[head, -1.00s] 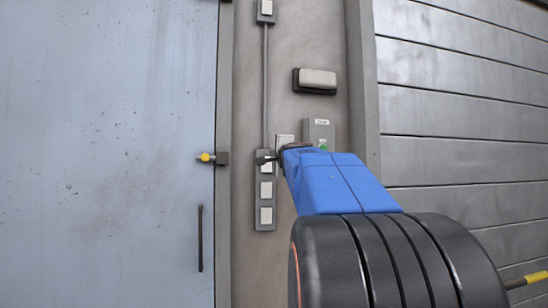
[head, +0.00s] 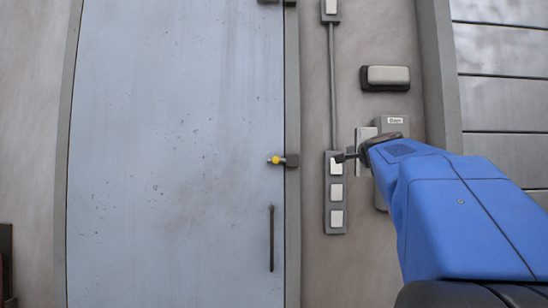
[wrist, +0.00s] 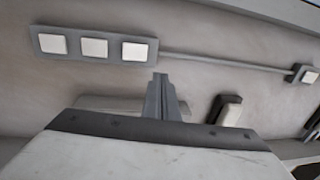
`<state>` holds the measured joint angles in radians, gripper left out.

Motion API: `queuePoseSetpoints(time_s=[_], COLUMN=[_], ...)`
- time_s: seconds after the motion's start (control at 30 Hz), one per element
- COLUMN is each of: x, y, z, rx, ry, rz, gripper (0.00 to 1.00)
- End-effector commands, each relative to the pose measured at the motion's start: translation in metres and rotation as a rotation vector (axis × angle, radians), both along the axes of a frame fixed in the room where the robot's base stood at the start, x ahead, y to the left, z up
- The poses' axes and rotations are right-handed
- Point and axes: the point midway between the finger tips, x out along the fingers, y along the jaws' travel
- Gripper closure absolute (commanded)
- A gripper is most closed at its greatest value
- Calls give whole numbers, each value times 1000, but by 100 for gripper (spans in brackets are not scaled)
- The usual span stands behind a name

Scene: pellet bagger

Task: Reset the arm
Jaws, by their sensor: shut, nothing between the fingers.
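My gripper (head: 345,157) is at the end of my blue arm, in front of the wall strip right of the door. Its fingers are shut and empty. In the head view the fingertips overlap the top of the switch panel (head: 335,222), a grey plate with several white squares. In the wrist view the shut fingers (wrist: 161,82) point toward the wall, just below the right end of that panel (wrist: 95,46). I cannot tell whether the fingertips touch anything. My arm partly hides the grey box (head: 391,121) with a small label.
A pale blue door (head: 175,150) stands left, with a yellow-tipped latch (head: 276,160) and a dark vertical handle (head: 272,238). A wall lamp (head: 387,77) sits above the grey box. A slatted shutter (head: 505,105) is at right. A conduit (head: 332,85) runs up from the panel.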

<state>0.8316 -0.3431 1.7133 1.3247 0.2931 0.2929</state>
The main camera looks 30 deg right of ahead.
Motion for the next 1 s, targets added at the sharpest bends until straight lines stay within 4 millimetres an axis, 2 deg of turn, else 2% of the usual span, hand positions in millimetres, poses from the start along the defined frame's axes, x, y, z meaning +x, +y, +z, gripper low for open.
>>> queuePoseSetpoints(time_s=[0.27, 0.37, 0.43, 0.6, 0.73, 0.87, 1.0], x=[2, 9, 17, 33, 32, 21, -3], y=[4, 22, 45, 121, 177, 230, 281], z=[-3, -16, -35, -103, -161, -221, -286], rx=[-5, -28, -58, -169, -265, -370, -492], ry=[9, 52, 109, 299, 447, 593, 744], rz=[7, 42, 89, 245, 372, 501, 640], gripper=[100, 100, 100, 100, 100, 100, 100])
